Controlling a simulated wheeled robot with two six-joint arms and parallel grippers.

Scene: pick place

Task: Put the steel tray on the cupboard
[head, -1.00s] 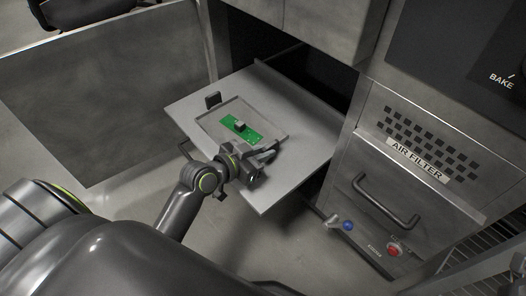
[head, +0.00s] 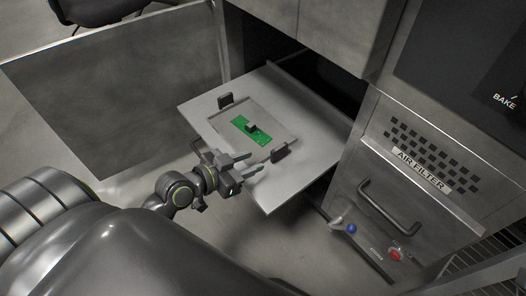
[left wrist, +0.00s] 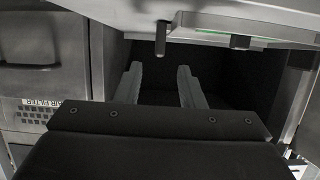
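The steel tray (head: 272,121) is a shallow grey tray with a dark upright handle at each end. It lies flat on a pulled-out metal shelf (head: 305,178) of the cupboard. My right gripper is not in view.
A panel marked AIR FILTER (head: 421,169) with a bar handle (head: 388,210) stands right of the shelf. A dark opening lies behind the shelf. A metal panel (head: 115,105) stands at left.

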